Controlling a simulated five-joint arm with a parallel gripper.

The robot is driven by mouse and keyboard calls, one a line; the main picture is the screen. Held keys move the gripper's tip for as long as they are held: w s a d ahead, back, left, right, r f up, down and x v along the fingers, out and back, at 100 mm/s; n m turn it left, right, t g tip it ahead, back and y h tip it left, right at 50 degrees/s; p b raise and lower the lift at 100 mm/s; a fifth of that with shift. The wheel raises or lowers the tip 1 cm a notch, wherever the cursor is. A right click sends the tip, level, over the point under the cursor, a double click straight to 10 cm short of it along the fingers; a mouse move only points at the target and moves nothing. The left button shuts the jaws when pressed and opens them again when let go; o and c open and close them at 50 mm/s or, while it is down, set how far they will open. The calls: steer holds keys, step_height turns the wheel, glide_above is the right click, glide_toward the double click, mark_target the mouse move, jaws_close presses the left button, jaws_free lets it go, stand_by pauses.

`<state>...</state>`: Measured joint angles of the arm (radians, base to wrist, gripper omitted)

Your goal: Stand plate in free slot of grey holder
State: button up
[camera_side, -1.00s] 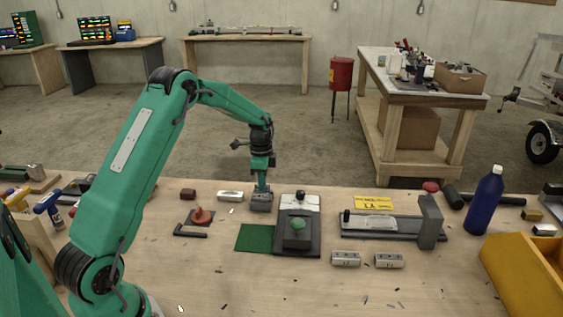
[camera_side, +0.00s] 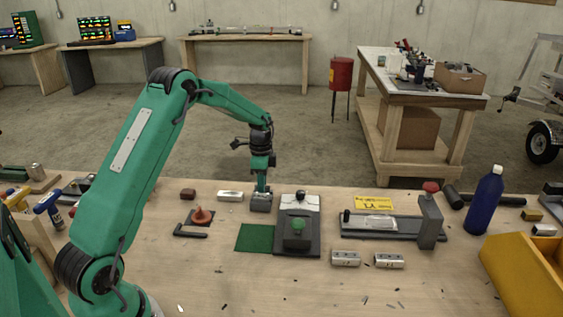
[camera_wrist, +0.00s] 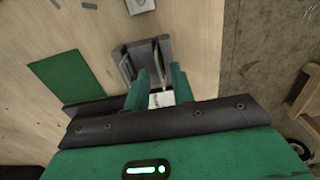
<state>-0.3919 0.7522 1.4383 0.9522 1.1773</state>
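The grey holder (camera_side: 261,207) stands on the bench behind the green mat, and it also shows in the wrist view (camera_wrist: 127,68). Light thin upright edges show in it; one (camera_wrist: 157,50), likely the plate, is in line with the gap between my fingers. My gripper (camera_side: 262,192) points straight down at the holder, its tips at or just above it. In the wrist view my two green fingers (camera_wrist: 160,76) stand apart, and a pale surface shows through the gap. The fingertips' contact with the plate is hidden.
The green mat (camera_side: 254,238) lies in front. A silver block (camera_side: 230,196) is to the left. A grey upright block (camera_side: 430,222) stands further right.

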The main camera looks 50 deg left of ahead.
step_height(320, 180, up, 12)
stand_by(0.6)
steer(key=shift+d, duration=0.1)
stand_by(0.4)
steer(key=s+d+r+n+t, duration=0.3)
steer(key=s+d+r+n, duration=0.1)
steer(key=s+d+r, duration=0.75)
steer(key=s+d+f+n+t, duration=0.1)
steer(key=s+d, duration=0.3)
steer(key=s, duration=0.4)
steer(key=s+d+f+n+t, duration=0.1)
steer(key=s+d+n, duration=0.3)
steer(key=s, duration=0.4)
steer(key=shift+s+d+f+t, duration=0.35)
steer(key=shift+d+f, duration=0.15)
steer(key=shift+d, duration=0.1)
